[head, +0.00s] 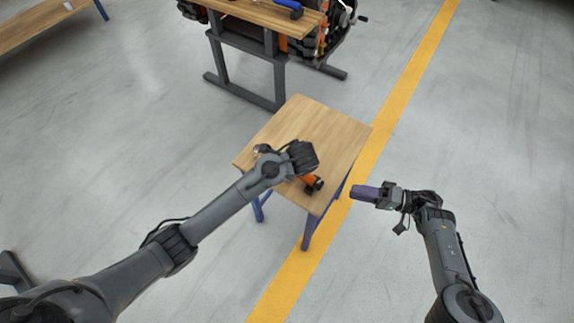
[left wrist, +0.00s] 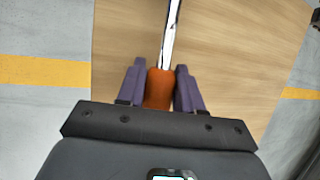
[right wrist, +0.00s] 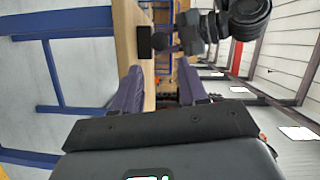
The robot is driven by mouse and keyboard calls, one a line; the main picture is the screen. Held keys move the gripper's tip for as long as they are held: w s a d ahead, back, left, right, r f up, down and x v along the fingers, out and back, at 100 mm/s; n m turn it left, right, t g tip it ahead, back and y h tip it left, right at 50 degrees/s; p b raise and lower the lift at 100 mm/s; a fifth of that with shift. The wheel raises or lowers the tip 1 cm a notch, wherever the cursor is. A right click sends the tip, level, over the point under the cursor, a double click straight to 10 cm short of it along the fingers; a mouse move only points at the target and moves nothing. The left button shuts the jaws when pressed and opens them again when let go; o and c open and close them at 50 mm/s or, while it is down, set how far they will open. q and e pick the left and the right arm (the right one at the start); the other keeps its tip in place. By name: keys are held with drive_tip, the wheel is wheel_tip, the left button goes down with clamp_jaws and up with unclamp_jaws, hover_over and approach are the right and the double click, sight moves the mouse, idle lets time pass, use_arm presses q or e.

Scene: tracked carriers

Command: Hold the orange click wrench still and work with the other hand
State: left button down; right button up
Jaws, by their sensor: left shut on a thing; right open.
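The orange click wrench (left wrist: 159,90) lies along the wooden tabletop in the left wrist view, its silver shaft running away from the hand. My left gripper (left wrist: 160,74) is shut on its orange handle, one purple finger on each side. In the head view the orange handle (head: 311,180) shows below the left hand, which hides much of the wrench. My right gripper (head: 364,193) is open and empty, off the right edge of the small table. Its two fingers (right wrist: 160,82) stand apart in the right wrist view, with the tabletop edge ahead.
The small wooden table (head: 345,140) has blue legs and a mostly bare top. A larger workbench (head: 255,12) stands behind it, with a blue object (head: 290,6) on it. A yellow floor line (head: 405,90) runs past the table. The floor to the right is clear.

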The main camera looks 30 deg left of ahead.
drive_tip(key=shift+o, duration=0.2)
drive_tip(key=shift+w+a+f+t, duration=0.3)
drive_tip(key=shift+w+t, duration=0.25)
drive_tip(key=shift+t, duration=0.15)
drive_tip(key=n+t+h, duration=0.7)
drive_tip(key=n+h, duration=0.4)
drive_tip(key=n, duration=0.3)
approach(310, 179)
drive_tip(key=d+f, duration=0.3)
drive_tip(key=shift+w+r+x, duration=0.1)
drive_tip(key=shift+w+x, duration=0.05)
drive_tip(key=shift+x, duration=1.45)
drive_tip(key=shift+w+r+x, duration=0.1)
drive_tip(key=shift+r+x, duration=0.05)
drive_tip(key=shift+x, duration=1.4)
drive_tip(key=shift+a, duration=0.2)
drive_tip(key=shift+c, duration=0.2)
